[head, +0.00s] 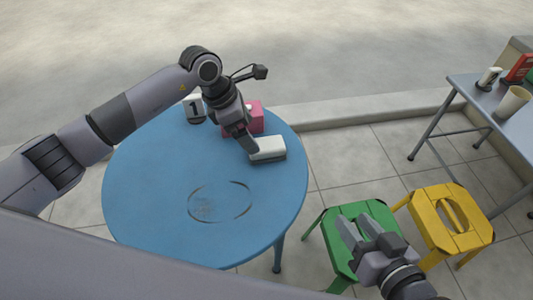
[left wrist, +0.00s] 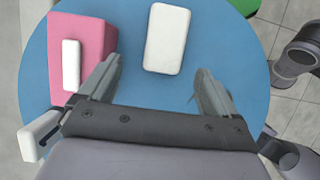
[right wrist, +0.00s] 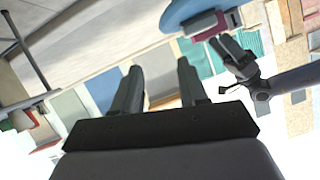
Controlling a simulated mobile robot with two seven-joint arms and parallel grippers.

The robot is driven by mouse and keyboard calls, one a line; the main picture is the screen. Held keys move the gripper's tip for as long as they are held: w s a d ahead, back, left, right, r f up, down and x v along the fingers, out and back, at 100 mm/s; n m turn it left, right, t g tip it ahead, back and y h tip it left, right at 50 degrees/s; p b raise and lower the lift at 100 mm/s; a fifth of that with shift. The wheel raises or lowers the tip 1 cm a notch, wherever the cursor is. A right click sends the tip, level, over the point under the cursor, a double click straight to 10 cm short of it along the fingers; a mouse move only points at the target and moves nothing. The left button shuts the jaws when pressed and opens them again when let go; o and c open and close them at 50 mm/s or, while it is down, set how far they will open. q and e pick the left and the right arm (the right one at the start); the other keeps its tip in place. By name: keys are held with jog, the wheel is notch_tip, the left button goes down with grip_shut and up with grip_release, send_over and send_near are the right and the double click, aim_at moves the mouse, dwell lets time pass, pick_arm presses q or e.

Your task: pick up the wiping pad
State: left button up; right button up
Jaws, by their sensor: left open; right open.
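The wiping pad (head: 267,149) is a white rounded block lying on the blue round table (head: 150,200), near its right edge. In the left wrist view the pad (left wrist: 167,38) lies flat beyond the fingertips, between their lines. My left gripper (head: 250,147) is over the table just beside the pad; its open, empty fingers also show in the left wrist view (left wrist: 155,80). My right gripper (head: 358,228) is open and empty over the green stool, away from the table; its fingers show in the right wrist view (right wrist: 160,75).
A pink box (head: 257,117) with a white piece stands close to the pad, beside a number 1 sign (head: 194,108). A faint ring stain (head: 220,203) marks the table. A green stool (head: 378,213), a yellow stool (head: 450,228) and a grey table (head: 485,100) stand right.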

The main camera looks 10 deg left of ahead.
aim_at(261, 144)
pick_arm(q)
jog(key=b+x, duration=0.1)
jog(key=x, duration=0.2)
jog(key=b+x, duration=0.1)
jog(key=x, duration=0.2)
jog(key=shift+s+d+f, duration=0.15)
jog(key=shift+d+f, duration=0.05)
jog(key=shift+d, duration=0.15)
pick_arm(e)
jog(key=shift+w+a+f+y, duration=0.2)
jog(key=shift+a+y, duration=0.4)
jog(key=shift+a, duration=0.2)
pick_arm(q)
jog(key=c, duration=1.1)
jog(key=shift+r, duration=0.1)
jog(key=shift+c, duration=0.2)
jog(key=shift+r, duration=0.6)
notch_tip(261, 144, up, 19)
jog(key=p, duration=0.5)
pick_arm(e)
jog(key=d+h, duration=0.1)
jog(key=d, duration=0.1)
jog(key=s+d+r+h, duration=0.1)
jog(key=d, duration=0.1)
jog(key=shift+n+h, duration=0.3)
